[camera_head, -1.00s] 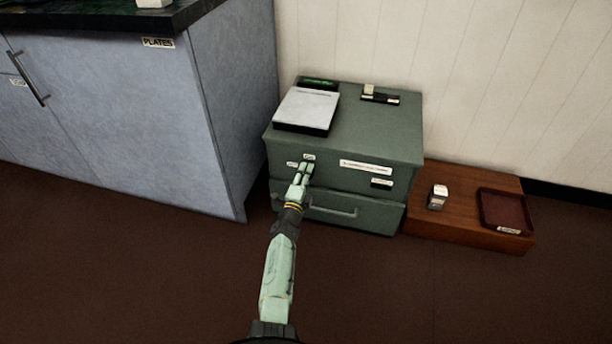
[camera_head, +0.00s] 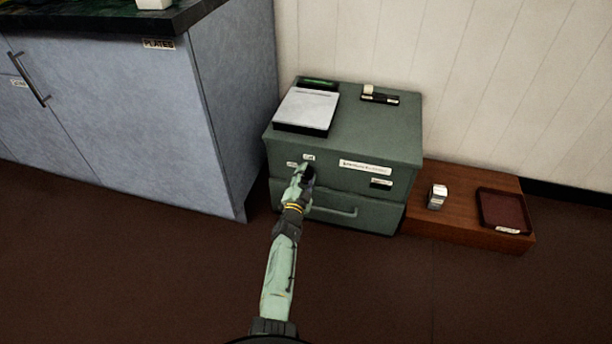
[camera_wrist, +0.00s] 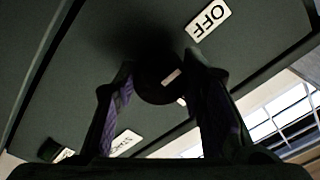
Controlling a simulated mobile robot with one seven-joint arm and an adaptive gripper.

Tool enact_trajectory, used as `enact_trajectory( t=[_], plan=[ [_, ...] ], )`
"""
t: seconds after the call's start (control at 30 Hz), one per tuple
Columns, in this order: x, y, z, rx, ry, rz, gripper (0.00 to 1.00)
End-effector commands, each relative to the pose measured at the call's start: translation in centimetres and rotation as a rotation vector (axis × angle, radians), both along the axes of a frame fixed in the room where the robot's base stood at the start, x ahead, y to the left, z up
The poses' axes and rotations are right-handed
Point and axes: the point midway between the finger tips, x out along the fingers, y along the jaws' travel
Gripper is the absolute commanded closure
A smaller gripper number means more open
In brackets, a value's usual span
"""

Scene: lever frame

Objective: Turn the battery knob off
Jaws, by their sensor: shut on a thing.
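The battery knob (camera_wrist: 152,88) is a dark round knob with a short white mark on its face, on the green cabinet's front. In the wrist view it sits between the two fingers of my gripper (camera_wrist: 160,80), which are shut on it. A white OFF label (camera_wrist: 208,20) is on the panel above and right of the knob. In the head view my gripper (camera_head: 303,172) is at the upper left of the cabinet front (camera_head: 340,158) and largely hides the knob. Two small labels show just above and left of it.
The cabinet has a drawer handle (camera_head: 335,211) below my gripper. A white-topped device (camera_head: 308,107) lies on top. A blue cupboard (camera_head: 215,110) stands close on the left. A low wooden platform (camera_head: 460,228) with a dark red tray (camera_head: 504,210) stands right.

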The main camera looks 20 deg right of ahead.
Motion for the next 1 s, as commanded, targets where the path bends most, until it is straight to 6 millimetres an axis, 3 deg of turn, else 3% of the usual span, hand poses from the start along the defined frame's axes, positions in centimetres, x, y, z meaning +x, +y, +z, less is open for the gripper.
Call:
enact_trajectory(
  t=[0.53,0.57,0.87,1.0],
  plan=[
    [0.14,-0.04,0.25,-0.023,0.011,0.0,0.9],
    [0.14,-0.04,0.25,-0.023,0.011,0.0,0.62],
    [0.06,-0.01,0.12,-0.022,0.013,0.001,0.42],
    [0.05,0.0,0.07,-0.021,0.013,0.0,0.42]
  ],
)
